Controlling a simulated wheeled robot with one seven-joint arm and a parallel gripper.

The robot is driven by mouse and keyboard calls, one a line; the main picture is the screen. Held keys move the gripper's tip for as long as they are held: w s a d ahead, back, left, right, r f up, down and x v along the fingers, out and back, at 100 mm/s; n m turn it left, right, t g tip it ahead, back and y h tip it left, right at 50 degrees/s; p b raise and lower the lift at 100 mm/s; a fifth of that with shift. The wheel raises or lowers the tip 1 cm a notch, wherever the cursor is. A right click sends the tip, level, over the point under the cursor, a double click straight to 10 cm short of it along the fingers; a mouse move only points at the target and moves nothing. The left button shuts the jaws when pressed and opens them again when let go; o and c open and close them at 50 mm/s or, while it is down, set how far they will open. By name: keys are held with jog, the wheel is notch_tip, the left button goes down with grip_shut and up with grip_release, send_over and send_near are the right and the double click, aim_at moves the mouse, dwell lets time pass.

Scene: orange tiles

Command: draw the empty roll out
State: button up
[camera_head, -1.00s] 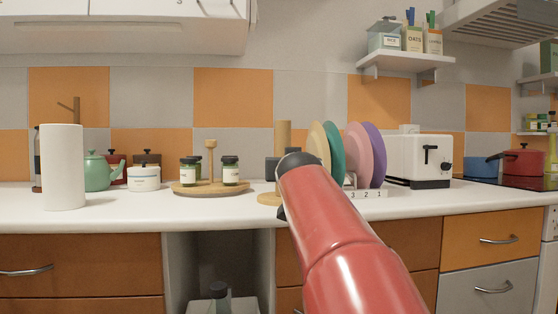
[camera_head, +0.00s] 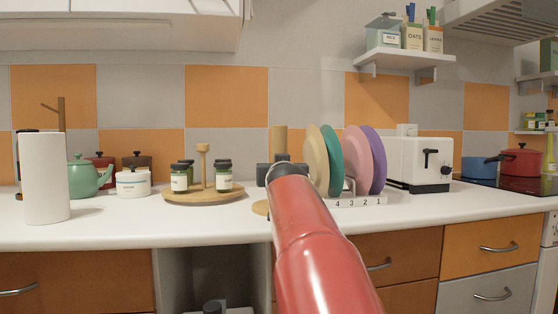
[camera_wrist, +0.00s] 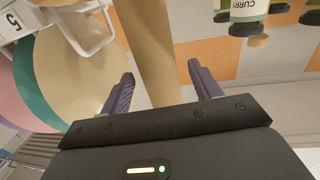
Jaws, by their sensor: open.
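The empty roll is a bare brown cardboard tube (camera_head: 279,140) standing upright on the counter, left of the plates. A round wooden base (camera_head: 261,208) shows at its foot. My gripper (camera_head: 275,168) is in front of the tube and hides its lower part. In the wrist view the tube (camera_wrist: 148,50) passes between the two open fingers of my gripper (camera_wrist: 162,82). Gaps show on both sides, wider on the right near the fingertips.
Plates in a numbered rack (camera_head: 357,201) stand close to the right of the tube. A wooden tray (camera_head: 204,196) with spice jars is to the left. A full white paper roll (camera_head: 45,178) stands at far left. A toaster (camera_head: 419,164) is further right.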

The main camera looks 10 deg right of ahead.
jog(key=shift+w+d+p, duration=0.2)
jog(key=shift+w+p, duration=0.5)
jog(key=shift+w, duration=1.1)
jog(key=c, duration=1)
jog(key=shift+r, duration=0.2)
